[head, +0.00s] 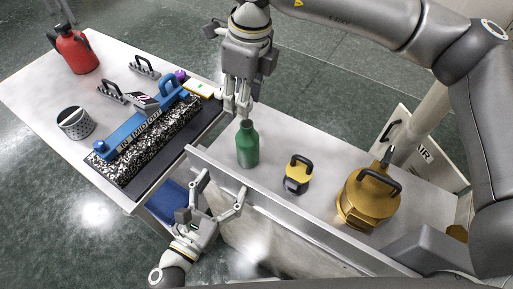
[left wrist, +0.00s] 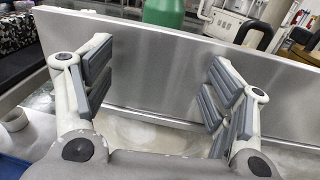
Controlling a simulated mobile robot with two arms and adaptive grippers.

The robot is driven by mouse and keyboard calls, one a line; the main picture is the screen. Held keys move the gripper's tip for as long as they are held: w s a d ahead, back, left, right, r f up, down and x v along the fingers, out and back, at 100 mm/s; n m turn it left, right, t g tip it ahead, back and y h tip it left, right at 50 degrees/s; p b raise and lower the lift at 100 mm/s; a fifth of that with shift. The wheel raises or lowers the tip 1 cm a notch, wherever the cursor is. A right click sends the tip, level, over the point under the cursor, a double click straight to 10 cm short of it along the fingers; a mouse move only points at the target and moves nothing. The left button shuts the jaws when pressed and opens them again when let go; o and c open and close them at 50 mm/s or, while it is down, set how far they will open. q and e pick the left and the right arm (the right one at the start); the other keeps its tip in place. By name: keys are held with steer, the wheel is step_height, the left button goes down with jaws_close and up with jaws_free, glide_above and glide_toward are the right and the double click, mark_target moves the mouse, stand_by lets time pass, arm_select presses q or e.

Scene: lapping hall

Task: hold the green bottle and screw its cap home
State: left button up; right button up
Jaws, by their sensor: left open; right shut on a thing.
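The green bottle (head: 247,147) stands upright on the table behind a metal rail. Its lower part shows at the top of the left wrist view (left wrist: 164,12). My right gripper (head: 239,108) points down, directly over the bottle's neck, and is shut. The cap is hidden between its fingertips, so I cannot tell whether it touches the neck. My left gripper (head: 223,182) is open and empty, in front of the rail and below the bottle. Its spread fingers (left wrist: 160,75) face the rail in the left wrist view, with the bottle beyond it.
The metal rail (head: 290,217) lies between my left gripper and the bottle. A small yellow-black block (head: 297,174) and a large golden handled pot (head: 368,197) stand right of the bottle. A blue handled tool (head: 133,131) lies on a speckled slab at left; a red can (head: 75,50) stands behind.

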mark_target(242, 153)
steer(key=shift+w+d+f, duration=0.15)
steer(key=shift+w+d, duration=0.35)
steer(key=shift+w, duration=0.3)
steer(key=shift+s+a+r, duration=0.2)
steer(key=shift+s+a, duration=0.05)
steer(key=shift+s, duration=0.15)
arm_select(q)
steer(key=x, duration=0.4)
steer(key=shift+w+d+r, duration=0.2)
steer(key=shift+w+r, duration=0.05)
steer(key=shift+r, duration=0.15)
arm_select(e)
steer(key=shift+w+d+f, duration=0.1)
steer(key=shift+w, duration=0.1)
arm_select(q)
steer(key=shift+w+d, duration=0.3)
steer(key=shift+w, duration=0.3)
steer(key=shift+x, duration=3.65)
steer(key=c, duration=1.6)
steer(key=shift+o, duration=0.2)
arm_select(e)
steer(key=shift+f, duration=2.5)
steer(key=shift+s, duration=0.1)
